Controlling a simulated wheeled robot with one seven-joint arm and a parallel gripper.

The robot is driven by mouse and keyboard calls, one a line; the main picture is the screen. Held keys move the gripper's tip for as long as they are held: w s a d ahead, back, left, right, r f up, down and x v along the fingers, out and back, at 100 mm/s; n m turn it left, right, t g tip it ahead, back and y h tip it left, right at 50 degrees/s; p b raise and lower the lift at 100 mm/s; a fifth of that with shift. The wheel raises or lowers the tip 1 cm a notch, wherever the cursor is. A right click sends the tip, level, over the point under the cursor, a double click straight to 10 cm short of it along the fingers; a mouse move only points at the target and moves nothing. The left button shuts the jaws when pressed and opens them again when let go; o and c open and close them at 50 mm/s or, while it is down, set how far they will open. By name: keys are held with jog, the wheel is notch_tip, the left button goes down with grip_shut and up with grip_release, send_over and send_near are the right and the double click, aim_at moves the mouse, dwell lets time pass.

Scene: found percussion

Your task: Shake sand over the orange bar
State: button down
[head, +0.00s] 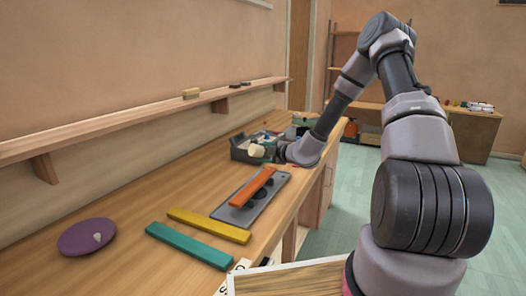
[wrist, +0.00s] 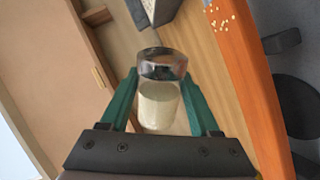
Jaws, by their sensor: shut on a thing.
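The orange bar (head: 253,187) lies on a grey plate (head: 232,213) on the bench. It also shows along the right of the wrist view (wrist: 243,75), with a few pale grains (wrist: 222,18) scattered on its far part. My gripper (wrist: 159,82) has green fingers shut on a clear shaker jar (wrist: 160,105) holding cream-coloured sand. In the wrist view the jar is beside the bar, to its left. In the head view my gripper (head: 270,151) is beyond the bar's far end, and the small pale jar (head: 257,151) is partly hidden.
A yellow bar (head: 209,225) and a teal bar (head: 190,245) lie nearer on the bench. A dark open box (head: 242,152) with items stands behind the gripper. A narrow shelf (head: 130,115) runs along the wall.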

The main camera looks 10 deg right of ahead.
dwell(0.4)
jog(key=shift+s+a, duration=0.8)
jog(key=shift+s, duration=0.3)
jog(key=shift+s+a, duration=0.75)
jog(key=shift+s, duration=0.35)
jog(key=shift+s+a, duration=0.8)
jog(key=shift+s, duration=0.3)
jog(key=shift+s+a, duration=0.8)
jog(key=shift+s, duration=0.25)
jog(key=shift+s+a, duration=0.75)
jog(key=shift+s, duration=0.35)
jog(key=shift+s+a, duration=0.8)
jog(key=shift+s, duration=0.25)
jog(key=shift+s+a+r+n+h, duration=0.15)
jog(key=shift+r+n+h, duration=0.4)
jog(key=shift+n, duration=0.55)
jog(key=shift+r+n+t+h, duration=0.35)
jog(key=shift+n+h, duration=0.15)
jog(key=shift+n, duration=0.5)
jog(key=shift+r+n+t+h, duration=0.3)
jog(key=shift+n+h, duration=0.25)
jog(key=shift+n, duration=0.45)
jog(key=shift+r+n+t+h, duration=0.35)
jog(key=shift+n+h, duration=0.15)
jog(key=shift+n, duration=0.5)
